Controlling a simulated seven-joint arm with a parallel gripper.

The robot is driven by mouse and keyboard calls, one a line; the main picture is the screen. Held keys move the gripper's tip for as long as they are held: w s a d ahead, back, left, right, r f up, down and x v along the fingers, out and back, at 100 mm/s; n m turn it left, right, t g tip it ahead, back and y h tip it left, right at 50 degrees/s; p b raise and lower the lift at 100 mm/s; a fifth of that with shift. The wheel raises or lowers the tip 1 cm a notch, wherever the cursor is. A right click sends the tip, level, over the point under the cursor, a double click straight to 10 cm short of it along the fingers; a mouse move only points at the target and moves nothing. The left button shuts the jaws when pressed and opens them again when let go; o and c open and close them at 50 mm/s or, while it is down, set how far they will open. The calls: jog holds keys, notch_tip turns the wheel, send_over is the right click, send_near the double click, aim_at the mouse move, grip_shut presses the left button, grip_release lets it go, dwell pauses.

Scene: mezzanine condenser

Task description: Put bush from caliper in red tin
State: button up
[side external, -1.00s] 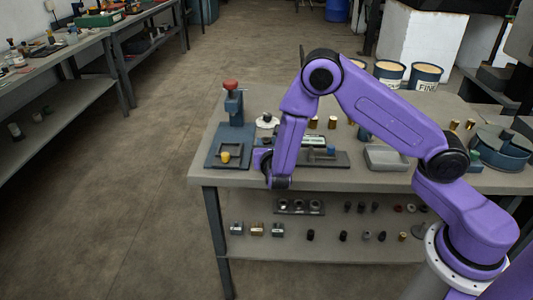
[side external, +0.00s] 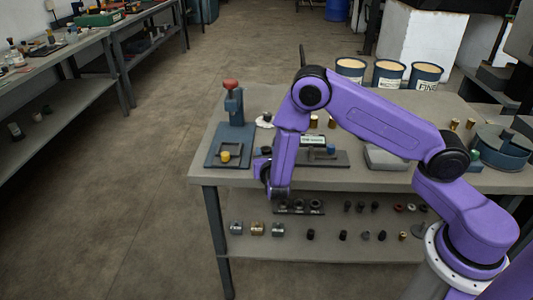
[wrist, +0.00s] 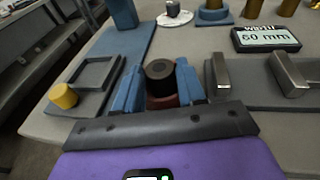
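My gripper (wrist: 160,88) has its two blue fingers on either side of a dark bush (wrist: 160,69) with a hollow top, and they appear to touch it. A reddish-brown surface (wrist: 163,101) shows just below the bush. It may be the red tin, but most of it is hidden. The caliper's metal jaws (wrist: 221,73) stand to the right with an empty gap between them. Its display (wrist: 266,38) reads 60 mm. In the side view my gripper (side external: 263,168) is near the bench's front edge, left of the caliper (side external: 312,157); its fingers are hard to make out.
A blue press (side external: 234,110) with a red knob stands to the left, with a yellow piece (side external: 225,156) on its base. A grey tray (side external: 385,158) and several brass cylinders are to the right. A lower shelf (side external: 330,246) holds several small parts.

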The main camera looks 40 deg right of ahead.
jog(key=shift+r, duration=0.15)
jog(key=shift+s+a+r, duration=0.1)
jog(key=shift+s+a, duration=0.1)
jog(key=v, duration=1.1)
jog(key=s+d+r+m+g, duration=0.3)
jog(key=s+r+m+g, duration=0.1)
jog(key=s+m, duration=0.15)
jog(key=s+d+r+m+g, duration=0.3)
jog(key=s+d+m+g, duration=0.1)
jog(key=s, duration=0.2)
jog(key=s+a+r+m+g+y, duration=0.1)
jog(key=s+r+m+g+y, duration=0.1)
jog(key=s, duration=0.6)
jog(key=s+a+r+m+g+y, duration=0.1)
jog(key=s+r+m+g+y, duration=0.1)
jog(key=s+m+y, duration=0.3)
jog(key=shift+s+r+g+y, duration=0.4)
jog(key=shift+s+y, duration=0.7)
jog(key=shift+s, duration=1.25)
jog(key=shift+a, duration=0.1)
